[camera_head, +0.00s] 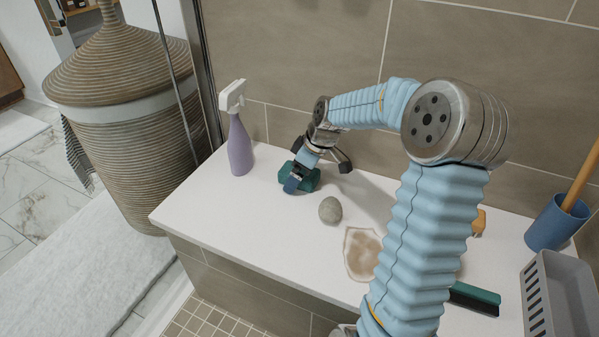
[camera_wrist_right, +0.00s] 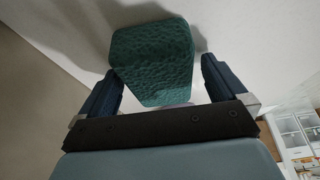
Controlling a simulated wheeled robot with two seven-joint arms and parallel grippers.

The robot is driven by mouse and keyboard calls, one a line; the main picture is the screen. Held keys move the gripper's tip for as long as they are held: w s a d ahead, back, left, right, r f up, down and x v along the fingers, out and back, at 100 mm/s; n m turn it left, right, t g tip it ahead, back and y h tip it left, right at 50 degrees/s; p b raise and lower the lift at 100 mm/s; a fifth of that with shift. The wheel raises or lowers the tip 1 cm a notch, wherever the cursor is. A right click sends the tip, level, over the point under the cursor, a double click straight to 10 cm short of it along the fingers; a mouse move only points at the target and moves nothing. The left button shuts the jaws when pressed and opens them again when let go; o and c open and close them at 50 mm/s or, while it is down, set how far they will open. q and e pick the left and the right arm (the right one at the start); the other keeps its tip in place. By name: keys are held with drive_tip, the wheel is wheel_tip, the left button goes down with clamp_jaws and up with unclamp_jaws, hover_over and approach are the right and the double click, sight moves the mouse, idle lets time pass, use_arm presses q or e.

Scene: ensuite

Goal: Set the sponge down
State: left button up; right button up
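The dark green sponge (camera_head: 313,181) is on the white ledge (camera_head: 232,222) near the tiled wall, right of the purple spray bottle. My right gripper (camera_head: 299,178) is at the sponge, reaching down to the ledge. In the right wrist view the sponge (camera_wrist_right: 153,62) lies between the two dark blue fingers of my right gripper (camera_wrist_right: 161,75). A gap shows between the sponge and the right-hand finger, so the fingers stand open around it. The sponge's left lower edge is close to the other finger; contact there is unclear. My left gripper is not in view.
The spray bottle (camera_head: 239,143) stands left of my gripper. A grey stone (camera_head: 330,210) and a brown stain (camera_head: 361,253) are nearer the front. A blue cup (camera_head: 552,226), a grey basket (camera_head: 562,293) and a green-black tool (camera_head: 474,298) are at the right. The ledge's front left is clear.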

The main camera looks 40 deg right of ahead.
drive_tip(key=shift+r, duration=0.5)
drive_tip(key=p+v, duration=0.2)
drive_tip(key=v, duration=0.9)
drive_tip(key=shift+s, duration=0.25)
